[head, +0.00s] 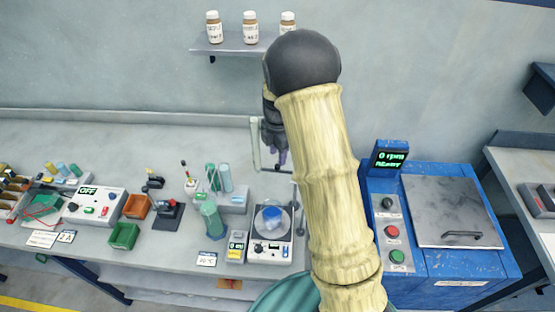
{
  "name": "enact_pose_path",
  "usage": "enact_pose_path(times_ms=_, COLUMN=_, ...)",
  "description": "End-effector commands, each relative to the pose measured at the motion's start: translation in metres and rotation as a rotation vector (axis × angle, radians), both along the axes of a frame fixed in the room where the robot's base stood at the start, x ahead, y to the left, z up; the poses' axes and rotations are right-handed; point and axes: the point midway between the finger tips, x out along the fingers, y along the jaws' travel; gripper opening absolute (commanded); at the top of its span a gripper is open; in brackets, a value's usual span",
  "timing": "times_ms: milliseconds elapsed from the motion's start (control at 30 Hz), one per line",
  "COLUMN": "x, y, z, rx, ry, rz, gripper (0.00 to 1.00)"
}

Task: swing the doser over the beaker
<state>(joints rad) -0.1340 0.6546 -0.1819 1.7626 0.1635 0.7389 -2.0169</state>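My gripper (275,157) hangs above the back of the bench, partly hidden by my arm. Its fingers are too small and dark to tell whether they are open or shut. A slim, pale upright piece (255,143) with a thin dark crossbar stands just left of my gripper; it appears to be the doser, though I cannot tell for sure. I cannot tell whether my gripper touches it. A small clear vessel with blue in it, apparently the beaker (270,216), sits on a white balance (270,248) below and in front of my gripper.
A blue machine (450,262) reading "0 rpm READY" is at the right. A shelf (232,50) with bottles is above. Bins and a control box (95,206) are further left.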

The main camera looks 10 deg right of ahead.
Motion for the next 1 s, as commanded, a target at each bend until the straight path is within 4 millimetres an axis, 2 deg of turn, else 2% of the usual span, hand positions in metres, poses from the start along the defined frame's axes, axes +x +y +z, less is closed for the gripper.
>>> enact_pose_path(times_ms=100, x=-0.001, y=0.000, z=-0.019, rx=-0.001, ry=0.006, rz=0.000, gripper=0.39)
enact_pose_path(times_ms=300, x=-0.001, y=0.000, z=-0.043, rx=0.000, ry=0.002, rz=-0.001, gripper=0.39)
enact_pose_path(times_ms=667, x=0.000, y=-0.001, z=-0.049, rx=0.000, ry=0.000, rz=-0.002, gripper=0.39)
enact_pose_path(times_ms=867, x=0.000, y=-0.001, z=-0.049, rx=0.000, ry=0.000, rz=-0.002, gripper=0.02)
enact_pose_path(times_ms=1000, x=0.000, y=0.000, z=-0.049, rx=0.000, ry=0.001, rz=-0.001, gripper=0.00)
